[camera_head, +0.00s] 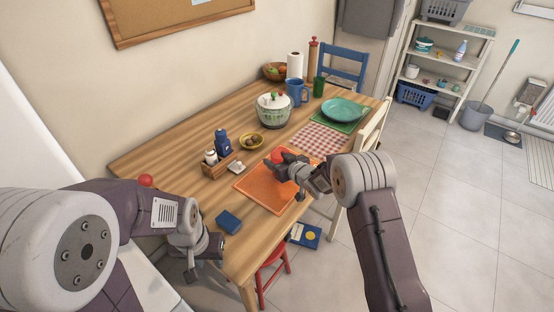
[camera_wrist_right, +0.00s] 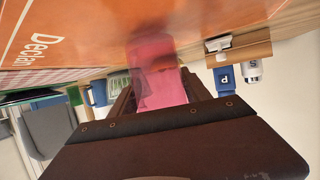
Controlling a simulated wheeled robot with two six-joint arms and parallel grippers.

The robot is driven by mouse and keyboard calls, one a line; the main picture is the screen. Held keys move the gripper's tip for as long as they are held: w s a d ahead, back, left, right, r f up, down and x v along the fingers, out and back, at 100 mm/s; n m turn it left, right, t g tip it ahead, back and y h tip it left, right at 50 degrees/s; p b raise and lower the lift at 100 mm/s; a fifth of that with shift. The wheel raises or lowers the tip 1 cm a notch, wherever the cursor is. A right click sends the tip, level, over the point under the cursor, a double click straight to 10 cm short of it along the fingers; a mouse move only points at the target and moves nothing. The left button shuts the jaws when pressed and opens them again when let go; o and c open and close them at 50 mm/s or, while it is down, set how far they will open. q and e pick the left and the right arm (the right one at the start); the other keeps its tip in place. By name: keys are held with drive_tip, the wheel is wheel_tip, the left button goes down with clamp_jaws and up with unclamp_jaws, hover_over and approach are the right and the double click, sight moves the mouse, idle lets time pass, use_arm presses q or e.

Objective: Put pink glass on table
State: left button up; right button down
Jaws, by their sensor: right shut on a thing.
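A translucent pink glass (camera_wrist_right: 158,80) is between the dark fingers of my right gripper (camera_wrist_right: 160,92) in the right wrist view. The gripper is shut on it. In the head view my right gripper (camera_head: 284,166) is over the orange placemat on the wooden table (camera_head: 180,148). A red patch (camera_head: 278,155) shows at its fingers there; I cannot tell whether it is the glass. I cannot tell whether the glass touches the mat. My left gripper (camera_head: 204,262) hangs at the table's near left end, empty, with its fingers apart.
The orange placemat (camera_head: 262,192) lies near the front edge. Close by are a wooden caddy (camera_head: 218,166), a yellow bowl (camera_head: 250,141), a salad spinner (camera_head: 273,110) and a checkered mat (camera_head: 318,139). A blue book (camera_head: 229,221) lies near the left gripper.

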drive_tip(key=shift+f+b, duration=0.3)
drive_tip(key=shift+b, duration=0.05)
idle(0.3)
drive_tip(key=shift+c, duration=2.1)
unclamp_jaws()
drive_tip(key=shift+s, duration=0.1)
drive_tip(key=p+v, duration=0.1)
drive_tip(key=v, duration=0.8)
